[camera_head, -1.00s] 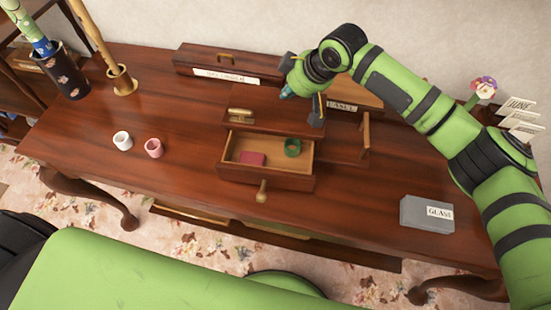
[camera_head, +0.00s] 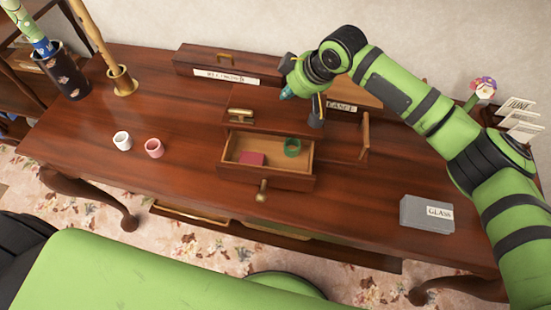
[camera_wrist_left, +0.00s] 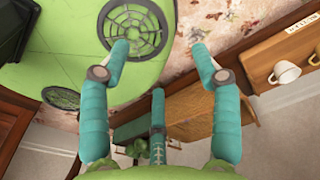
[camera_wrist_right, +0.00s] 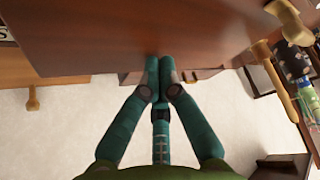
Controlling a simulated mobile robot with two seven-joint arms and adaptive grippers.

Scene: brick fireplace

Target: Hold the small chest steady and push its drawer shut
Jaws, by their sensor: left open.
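The small chest (camera_head: 262,101) stands on the desk, dark reddish wood with a brass-coloured knob on its upper front. Its lower drawer (camera_head: 265,178) is pulled out toward me, with a knob on its front. Inside lie a green ring-like cup (camera_head: 292,147) and a dark pink block (camera_head: 252,158). My right gripper (camera_head: 289,92) is at the back right of the chest top. In the right wrist view its fingertips (camera_wrist_right: 160,66) are together against a wooden face; I cannot tell exact contact. My left gripper (camera_wrist_left: 160,48) is open and empty, away from the chest.
The desk (camera_head: 190,185) has a white cup (camera_head: 122,140) and a pink cup (camera_head: 154,148) left of the chest. A long labelled box (camera_head: 222,65) stands behind. The desk in front of the drawer is clear.

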